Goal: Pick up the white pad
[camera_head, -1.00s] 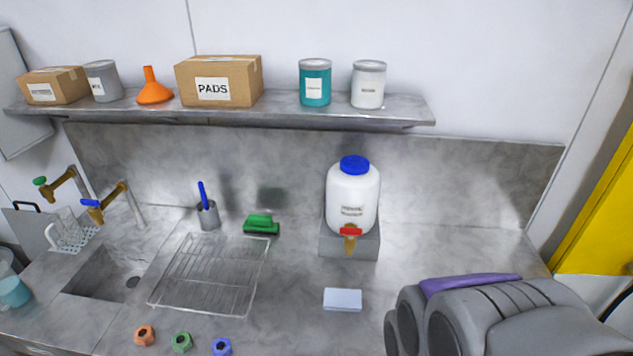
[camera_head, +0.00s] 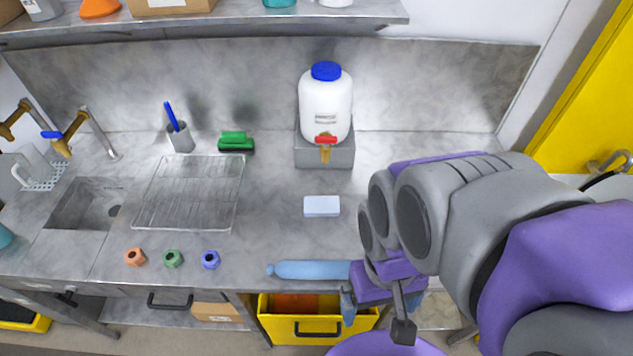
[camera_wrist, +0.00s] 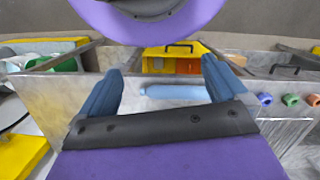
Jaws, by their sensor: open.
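The white pad (camera_head: 322,206) lies flat on the grey counter, in front of the white dispenser jug (camera_head: 325,108). It is a small pale block, and I cannot make it out in the wrist view. My gripper (camera_head: 380,306) is low at the counter's front edge, to the right of and nearer than the pad, and apart from it. In the wrist view my gripper (camera_wrist: 162,72) shows two blue fingers spread wide with nothing held between them.
A light blue bottle (camera_head: 310,270) lies along the front edge beside my gripper. Several coloured nuts (camera_head: 173,258) and a wire rack (camera_head: 190,192) are to the left. A yellow crate (camera_head: 318,325) sits below the counter. The counter around the pad is clear.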

